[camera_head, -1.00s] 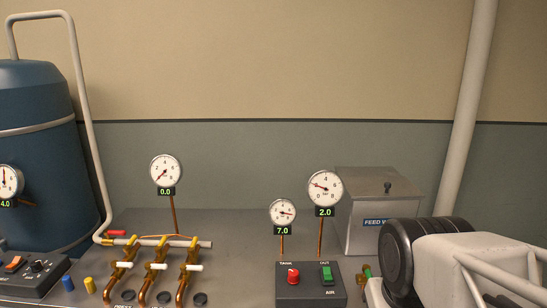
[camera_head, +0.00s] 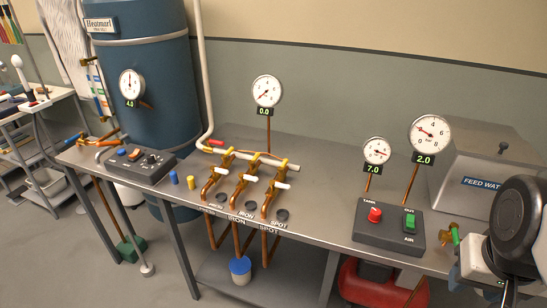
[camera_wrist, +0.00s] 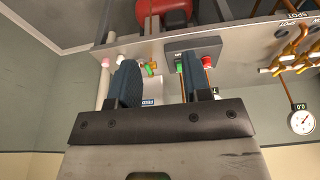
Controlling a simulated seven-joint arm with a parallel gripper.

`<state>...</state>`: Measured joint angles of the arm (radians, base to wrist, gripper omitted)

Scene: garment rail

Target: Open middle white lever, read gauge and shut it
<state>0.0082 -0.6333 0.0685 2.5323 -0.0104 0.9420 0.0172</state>
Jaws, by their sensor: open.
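Three brass valves with white levers stand on copper pipes at the middle of the bench in the head view. The middle white lever (camera_head: 250,178) lies crosswise on its valve, above the IRON label. The gauge (camera_head: 267,90) above the manifold has a green 0.0 display. It also shows upside down at the right of the wrist view (camera_wrist: 302,122). My gripper (camera_wrist: 158,82) is open and empty in the wrist view, its blue pads apart. It is well away from the levers, on the feed water side of the bench.
A control box (camera_head: 389,228) with red and green buttons and two gauges, 7.0 (camera_head: 376,151) and 2.0 (camera_head: 430,133), stands right of the valves. The feed water tank (camera_head: 485,175) is farther right. A switch box (camera_head: 140,163) and blue boiler (camera_head: 150,90) stand left.

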